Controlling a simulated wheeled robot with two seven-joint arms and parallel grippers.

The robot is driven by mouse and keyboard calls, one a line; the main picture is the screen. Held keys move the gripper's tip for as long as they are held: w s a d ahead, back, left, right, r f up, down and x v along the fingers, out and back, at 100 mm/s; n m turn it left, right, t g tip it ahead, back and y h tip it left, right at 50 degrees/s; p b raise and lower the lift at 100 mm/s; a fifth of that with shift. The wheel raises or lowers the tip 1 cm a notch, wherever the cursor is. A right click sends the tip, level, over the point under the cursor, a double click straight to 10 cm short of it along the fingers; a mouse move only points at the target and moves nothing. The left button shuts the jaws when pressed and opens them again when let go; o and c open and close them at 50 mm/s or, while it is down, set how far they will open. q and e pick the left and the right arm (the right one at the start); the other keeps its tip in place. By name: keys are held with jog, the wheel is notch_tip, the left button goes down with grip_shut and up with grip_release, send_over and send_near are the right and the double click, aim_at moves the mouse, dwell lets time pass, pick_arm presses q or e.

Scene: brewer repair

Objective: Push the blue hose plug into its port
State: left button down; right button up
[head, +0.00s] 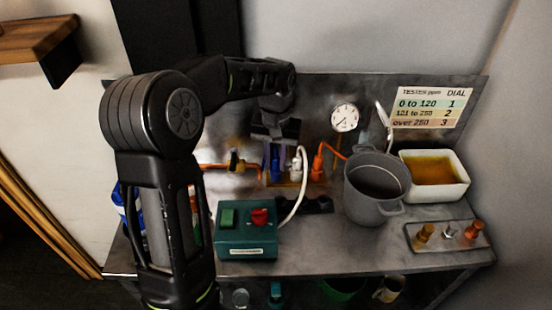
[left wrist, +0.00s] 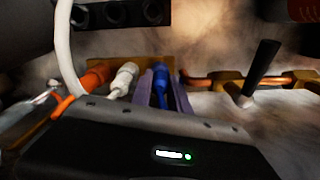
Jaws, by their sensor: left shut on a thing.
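The blue hose plug (left wrist: 161,88) is between the two lavender fingers of my left gripper (left wrist: 162,92), which is shut on it. In the head view my left gripper (head: 276,160) reaches down from above onto the blue plug (head: 275,165), left of the white plug. The plug's front end is at the brass-coloured port block (left wrist: 108,62). I cannot tell how deep it sits, as the port is hidden. The white plug (left wrist: 123,78) and the orange plug (left wrist: 96,76) are at the same block beside it. My right gripper is not in view.
A white hose (head: 301,180) arcs close to the gripper. A teal switch box (head: 246,238) stands in front, a grey pot (head: 374,190) to the right. A black block with several sockets (left wrist: 118,12) lies near the plugs. A gauge (head: 344,118) is on the back panel.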

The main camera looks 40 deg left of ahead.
pick_arm(q)
jog(key=c, duration=1.2)
grip_release()
jog(key=shift+o, duration=0.6)
jog(key=o, duration=0.4)
jog(key=shift+r, duration=0.15)
jog(key=shift+w+a+r+p, duration=0.1)
jog(key=shift+r+p, duration=0.4)
jog(key=shift+o, duration=0.2)
jog(key=shift+r+p, duration=0.55)
jog(key=shift+r, duration=0.2)
jog(key=shift+r+p, duration=1.75)
jog(key=shift+r, duration=0.45)
